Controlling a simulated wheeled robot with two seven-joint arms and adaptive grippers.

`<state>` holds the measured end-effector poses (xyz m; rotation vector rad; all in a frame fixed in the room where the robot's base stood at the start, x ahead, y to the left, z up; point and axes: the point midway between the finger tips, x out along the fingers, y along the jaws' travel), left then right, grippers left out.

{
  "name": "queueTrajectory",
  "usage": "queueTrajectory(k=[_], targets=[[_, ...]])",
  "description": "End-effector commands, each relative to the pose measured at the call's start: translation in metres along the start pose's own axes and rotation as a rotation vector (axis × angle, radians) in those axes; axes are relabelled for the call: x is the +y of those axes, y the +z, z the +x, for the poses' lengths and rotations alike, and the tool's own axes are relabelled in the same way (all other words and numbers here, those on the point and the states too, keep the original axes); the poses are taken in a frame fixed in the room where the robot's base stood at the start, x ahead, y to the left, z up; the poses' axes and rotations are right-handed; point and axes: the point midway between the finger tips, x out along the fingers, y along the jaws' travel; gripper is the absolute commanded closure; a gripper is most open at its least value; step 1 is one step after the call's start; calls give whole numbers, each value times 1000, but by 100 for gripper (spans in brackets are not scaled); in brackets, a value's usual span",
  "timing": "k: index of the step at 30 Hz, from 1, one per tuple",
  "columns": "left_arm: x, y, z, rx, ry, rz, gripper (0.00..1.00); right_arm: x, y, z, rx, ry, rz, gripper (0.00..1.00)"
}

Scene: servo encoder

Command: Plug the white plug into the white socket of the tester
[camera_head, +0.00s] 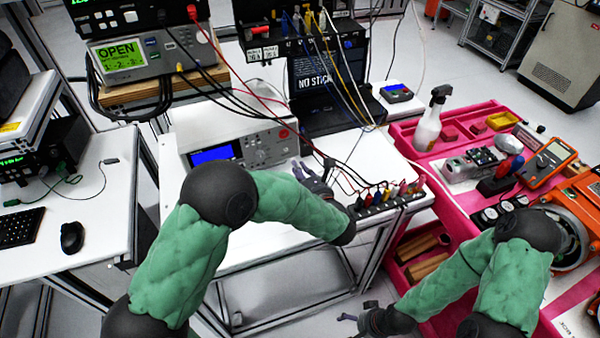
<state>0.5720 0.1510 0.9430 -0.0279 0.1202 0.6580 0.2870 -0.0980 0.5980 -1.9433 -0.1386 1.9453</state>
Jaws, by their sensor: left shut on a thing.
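My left gripper (312,172) is over the white table, behind the row of coloured plugs. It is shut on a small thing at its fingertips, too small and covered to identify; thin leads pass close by. I cannot make out the white socket. My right gripper (358,312) is low, in front of the table, apparently open and empty.
A bench meter (212,155) and a black case (315,90) marked NO STICK stand on the white table. Loose leads hang across the space above it. A pink tray cart (440,205) with a spray bottle (430,122) and a multimeter (550,160) is at right.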

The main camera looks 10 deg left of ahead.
Motion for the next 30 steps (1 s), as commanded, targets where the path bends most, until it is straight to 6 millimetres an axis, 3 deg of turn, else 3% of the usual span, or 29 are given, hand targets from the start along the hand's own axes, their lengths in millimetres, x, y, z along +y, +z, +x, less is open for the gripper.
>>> queueTrajectory(k=[30], targets=[[1, -1, 58, 1, 3, -1, 100, 5, 0, 14, 0, 0, 0, 0]])
